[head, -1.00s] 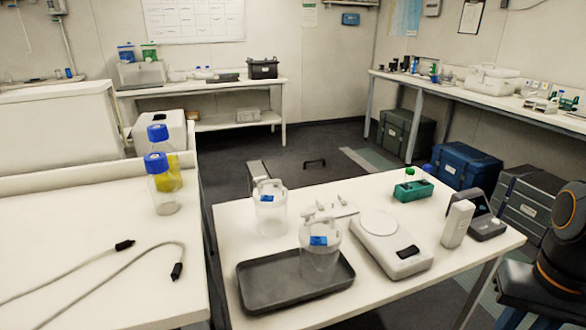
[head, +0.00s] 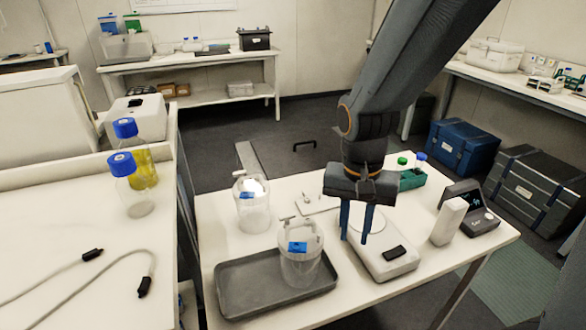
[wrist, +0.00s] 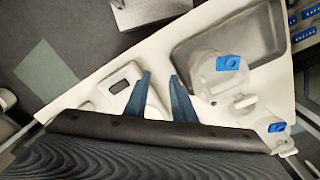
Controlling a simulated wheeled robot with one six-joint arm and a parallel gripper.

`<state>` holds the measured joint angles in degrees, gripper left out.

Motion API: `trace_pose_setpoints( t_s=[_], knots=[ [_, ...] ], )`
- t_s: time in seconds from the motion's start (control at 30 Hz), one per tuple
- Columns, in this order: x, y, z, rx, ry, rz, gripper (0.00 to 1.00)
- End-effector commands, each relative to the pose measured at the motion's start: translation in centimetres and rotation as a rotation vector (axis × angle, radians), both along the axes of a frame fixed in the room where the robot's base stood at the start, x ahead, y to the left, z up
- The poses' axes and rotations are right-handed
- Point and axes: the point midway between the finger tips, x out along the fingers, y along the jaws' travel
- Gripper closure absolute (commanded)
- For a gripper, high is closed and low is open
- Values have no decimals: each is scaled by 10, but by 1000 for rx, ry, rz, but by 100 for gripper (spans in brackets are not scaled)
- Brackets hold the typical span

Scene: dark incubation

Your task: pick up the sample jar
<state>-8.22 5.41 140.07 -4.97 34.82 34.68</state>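Two clear jars with blue labels stand on the white table. One jar (head: 300,268) stands upright on the dark grey tray (head: 232,308); the other jar (head: 253,212) stands behind it on the bare table. I cannot tell which one is the sample jar. In the wrist view, the tray jar (wrist: 214,82) is right of the fingers and the other jar (wrist: 280,146) is at the lower right. My gripper (head: 354,240) points down above the scale, to the right of both jars. Its blue fingers (wrist: 160,76) are apart with nothing between them.
A white scale (head: 388,262) lies under my gripper. A green rack (head: 411,180), a white upright device (head: 449,221) and a dark instrument (head: 478,220) stand to its right. Blue-capped bottles (head: 133,196) and a cable (head: 150,262) are on the left bench.

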Motion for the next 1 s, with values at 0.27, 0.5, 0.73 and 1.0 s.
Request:
trace_pose_setpoints(
  t_s=[0.27, 0.5, 0.73, 1.0],
  knots=[
    [24, 59, 57, -69, -50, -444, 77],
    [38, 99, 87, -101, -122, -762, 77],
    [42, 114, 94, -107, -154, -886, 77],
    [44, 110, 73, -107, -157, -895, 77]
  ],
)
